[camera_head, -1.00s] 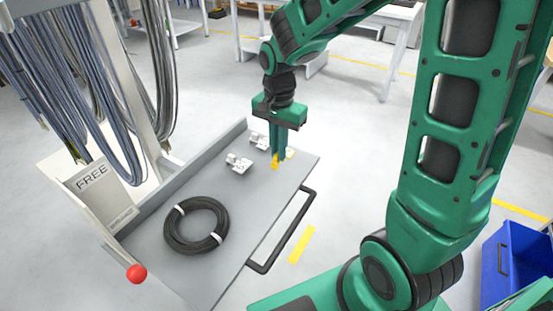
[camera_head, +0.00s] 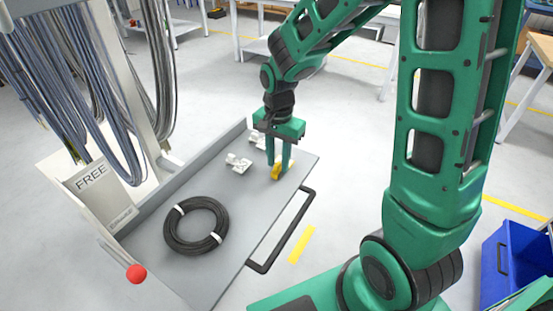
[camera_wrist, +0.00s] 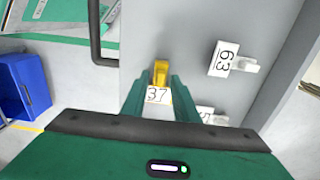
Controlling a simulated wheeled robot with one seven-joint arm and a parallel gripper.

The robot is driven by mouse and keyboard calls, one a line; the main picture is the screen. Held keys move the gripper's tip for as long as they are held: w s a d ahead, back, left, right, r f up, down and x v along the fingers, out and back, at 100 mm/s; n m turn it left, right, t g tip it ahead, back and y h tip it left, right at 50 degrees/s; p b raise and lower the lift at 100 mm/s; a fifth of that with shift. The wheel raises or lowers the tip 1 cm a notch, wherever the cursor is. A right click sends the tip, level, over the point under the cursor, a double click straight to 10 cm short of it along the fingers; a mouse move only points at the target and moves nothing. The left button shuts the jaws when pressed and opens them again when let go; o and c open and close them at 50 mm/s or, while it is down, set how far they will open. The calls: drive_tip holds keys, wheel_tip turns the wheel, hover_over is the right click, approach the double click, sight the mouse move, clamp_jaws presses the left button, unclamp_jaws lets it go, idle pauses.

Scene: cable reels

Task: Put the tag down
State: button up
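A tag with a yellow clip (camera_head: 276,172) rests on the grey tray (camera_head: 195,265) near its far right edge. In the wrist view its yellow part (camera_wrist: 160,70) and a white face reading 37 (camera_wrist: 157,94) show between my fingers. My gripper (camera_head: 279,165) points down over the tag with its fingers apart, one on each side; it also shows in the wrist view (camera_wrist: 160,85). Two white tags lie close by: one reading 63 (camera_wrist: 224,58), and another (camera_wrist: 207,113) partly hidden behind my gripper.
A coil of black cable (camera_head: 196,226) lies on the near part of the tray. A black handle (camera_head: 285,240) runs along the tray's right side. A post with hanging cables (camera_head: 140,90) and a FREE sign (camera_head: 92,180) stand at the left. A red knob (camera_head: 136,273) is at the near left.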

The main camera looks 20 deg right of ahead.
sight(278, 163)
wheel_tip(278, 163, up, 12)
drive_tip(key=s+d+n, duration=0.2)
drive_tip(key=s+d, duration=0.6)
drive_tip(key=s, duration=0.4)
drive_tip(key=s+d+n, duration=0.2)
drive_tip(key=s+d, duration=0.7)
drive_tip(key=s, duration=0.2)
drive_tip(key=shift+s+f, duration=0.25)
drive_tip(key=shift+s, duration=0.1)
drive_tip(key=shift+w, duration=0.1)
